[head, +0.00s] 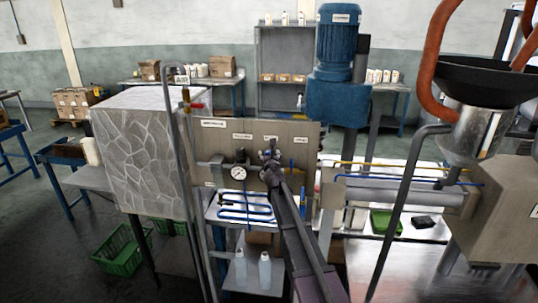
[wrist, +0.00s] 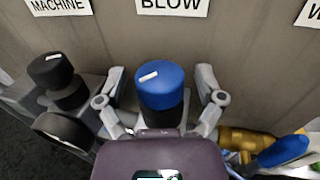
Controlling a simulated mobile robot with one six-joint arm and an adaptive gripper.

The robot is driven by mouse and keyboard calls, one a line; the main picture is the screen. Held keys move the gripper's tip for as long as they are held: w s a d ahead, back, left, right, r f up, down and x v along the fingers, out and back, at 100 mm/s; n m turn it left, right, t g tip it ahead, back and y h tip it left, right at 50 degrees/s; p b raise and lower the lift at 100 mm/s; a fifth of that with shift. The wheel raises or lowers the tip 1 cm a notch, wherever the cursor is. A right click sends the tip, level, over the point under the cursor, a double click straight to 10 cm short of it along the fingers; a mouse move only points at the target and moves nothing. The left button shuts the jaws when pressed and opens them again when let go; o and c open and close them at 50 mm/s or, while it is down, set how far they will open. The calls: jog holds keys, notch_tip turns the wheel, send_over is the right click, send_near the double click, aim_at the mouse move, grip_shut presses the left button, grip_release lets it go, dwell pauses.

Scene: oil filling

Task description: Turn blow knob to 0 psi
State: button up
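The blow knob (wrist: 160,85) is a blue cap on a dark body, with a short white mark on top. It sits under the BLOW label (wrist: 172,5) on the grey panel. My gripper (wrist: 160,76) is open, with one finger on each side of the knob and a visible gap on both sides. In the head view my gripper (head: 270,157) is at the panel below a small label and hides the knob. A round pressure gauge (head: 239,172) sits left of it; its reading is too small to tell.
A black knob (wrist: 55,75) under the MACHINE label stands close to the left finger, above a dark round gauge edge (wrist: 62,130). A brass valve with a blue handle (wrist: 283,150) is at the lower right. Blue hoses (head: 243,208) run below the panel.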

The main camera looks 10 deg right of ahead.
jog(key=shift+s, duration=0.15)
jog(key=s, duration=1.2)
jog(key=shift+a, duration=0.45)
jog(key=shift+w, duration=0.1)
jog(key=s+d+f+m+g+h+b, duration=0.25)
jog(key=s+d+f+m+g, duration=0.3)
jog(key=m, duration=0.55)
jog(key=s+d+f+m+g+h+b, duration=0.1)
jog(key=s+d+f+m+g+h, duration=0.25)
jog(key=s+f+m, duration=0.6)
jog(key=s+a+f+m+g+y+b, duration=0.1)
jog(key=s+a+f+m+g+y, duration=0.2)
jog(key=s+m, duration=0.4)
jog(key=s+a+f+m+g+y+b, duration=0.1)
jog(key=s+a+f+m+g+y, duration=0.3)
jog(key=s, duration=0.7)
notch_tip(320, 180, down, 2)
jog(key=a+m+g, duration=0.1)
jog(key=m+g, duration=0.1)
jog(key=m, duration=0.1)
jog(key=shift+s+f+m, duration=0.15)
jog(key=shift+s+m, duration=0.2)
jog(key=shift+s, duration=0.05)
